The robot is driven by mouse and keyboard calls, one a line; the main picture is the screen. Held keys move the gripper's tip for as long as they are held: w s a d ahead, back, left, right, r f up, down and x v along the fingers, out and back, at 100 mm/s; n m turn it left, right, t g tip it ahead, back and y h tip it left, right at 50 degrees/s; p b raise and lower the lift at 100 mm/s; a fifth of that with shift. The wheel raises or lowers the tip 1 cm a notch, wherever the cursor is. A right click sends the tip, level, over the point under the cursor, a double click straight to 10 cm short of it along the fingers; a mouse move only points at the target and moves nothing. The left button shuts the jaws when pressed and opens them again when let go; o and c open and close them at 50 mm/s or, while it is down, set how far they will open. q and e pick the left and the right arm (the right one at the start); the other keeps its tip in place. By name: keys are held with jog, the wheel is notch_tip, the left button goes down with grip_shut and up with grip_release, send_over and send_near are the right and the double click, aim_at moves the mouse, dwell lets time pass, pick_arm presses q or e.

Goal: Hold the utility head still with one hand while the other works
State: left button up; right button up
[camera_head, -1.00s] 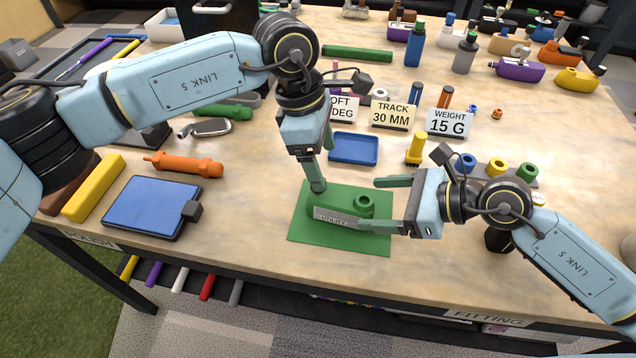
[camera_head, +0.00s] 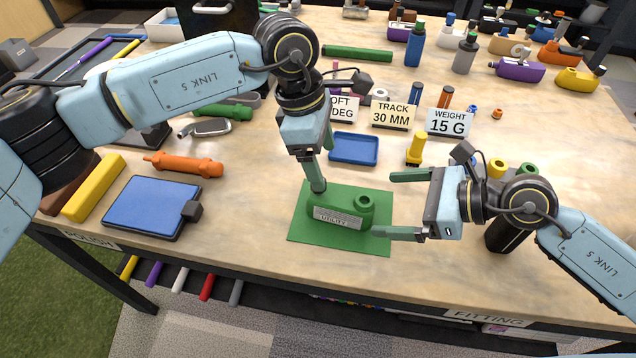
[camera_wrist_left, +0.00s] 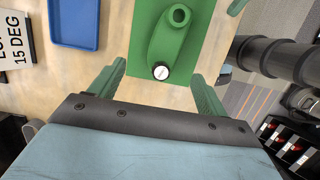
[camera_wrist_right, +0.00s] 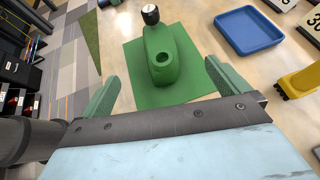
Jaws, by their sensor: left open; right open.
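The green utility head (camera_head: 340,214) lies on a green mat (camera_head: 300,232), its plate reading UTILITY and its round socket at the right end. It also shows in the left wrist view (camera_wrist_left: 170,42) and the right wrist view (camera_wrist_right: 166,68), with a small knob with a white face (camera_wrist_left: 161,72) at one end. My left gripper (camera_head: 320,170) points down at the left end of the head; its jaws are open, and the left wrist view shows the head ahead of the fingers.
A blue tray (camera_head: 353,149) and a yellow fitting (camera_head: 416,149) stand behind the mat. Signs for loft, track and weight (camera_head: 449,123) stand further back. An orange grip (camera_head: 184,164) and a blue pad (camera_head: 150,206) lie left. A black cylinder (camera_head: 508,234) stands under my right arm.

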jog(key=v, duration=0.9)
jog(key=shift+d, duration=0.2)
pick_arm(q)
jog(key=shift+s, duration=0.1)
pick_arm(e)
jog(key=shift+s, duration=0.25)
